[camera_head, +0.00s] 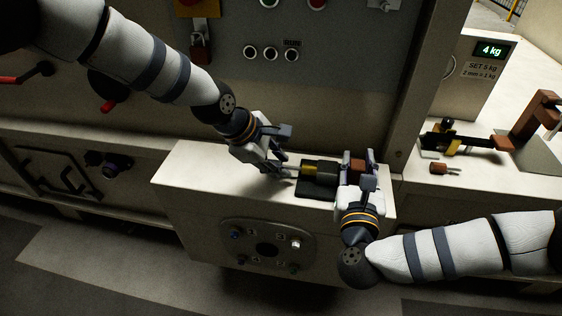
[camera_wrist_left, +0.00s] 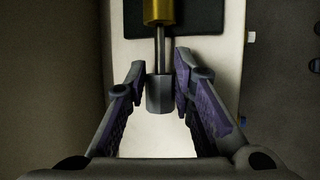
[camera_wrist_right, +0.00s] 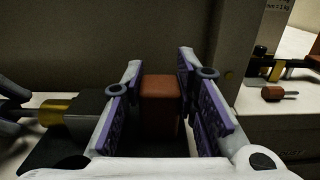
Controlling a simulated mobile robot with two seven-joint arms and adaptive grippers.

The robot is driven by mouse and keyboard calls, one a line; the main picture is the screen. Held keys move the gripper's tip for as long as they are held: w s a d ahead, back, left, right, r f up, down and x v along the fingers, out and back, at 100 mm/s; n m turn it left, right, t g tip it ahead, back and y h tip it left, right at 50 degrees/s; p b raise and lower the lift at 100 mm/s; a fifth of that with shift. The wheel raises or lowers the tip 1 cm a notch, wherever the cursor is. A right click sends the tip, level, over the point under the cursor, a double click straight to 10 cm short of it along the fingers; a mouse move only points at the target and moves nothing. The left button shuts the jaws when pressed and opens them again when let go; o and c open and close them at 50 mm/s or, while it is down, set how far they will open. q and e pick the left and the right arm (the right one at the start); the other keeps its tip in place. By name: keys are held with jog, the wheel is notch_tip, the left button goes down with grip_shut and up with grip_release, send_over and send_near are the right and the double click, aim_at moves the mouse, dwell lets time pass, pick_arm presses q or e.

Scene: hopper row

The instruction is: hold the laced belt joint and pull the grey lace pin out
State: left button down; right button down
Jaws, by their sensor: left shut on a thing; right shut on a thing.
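The laced belt joint (camera_head: 321,168) lies on a black base (camera_head: 313,189) on the pale ledge. It has a dark grey body, a yellow collar (camera_wrist_left: 158,10) and a brown block (camera_wrist_right: 160,102) at its right end. The grey lace pin (camera_wrist_left: 160,94) has a thick grey head and a thin shaft running into the yellow collar. My left gripper (camera_head: 283,165) is shut on the pin's head, left of the collar. My right gripper (camera_head: 358,164) is shut on the brown block, with a purple pad on each side in the right wrist view. The shaft's far end is hidden inside the joint.
A machine panel with buttons (camera_head: 270,53) rises behind the ledge. To the right, past a post (camera_head: 425,85), a bench holds a black and yellow tool (camera_head: 460,138), a small brown-handled tool (camera_head: 438,168) and a box with a green "4 kg" display (camera_head: 492,50).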

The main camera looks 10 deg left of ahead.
aim_at(265, 176)
pick_arm(q)
jog(key=shift+a, duration=1.55)
pick_arm(e)
jog(key=c, duration=1.2)
grip_release()
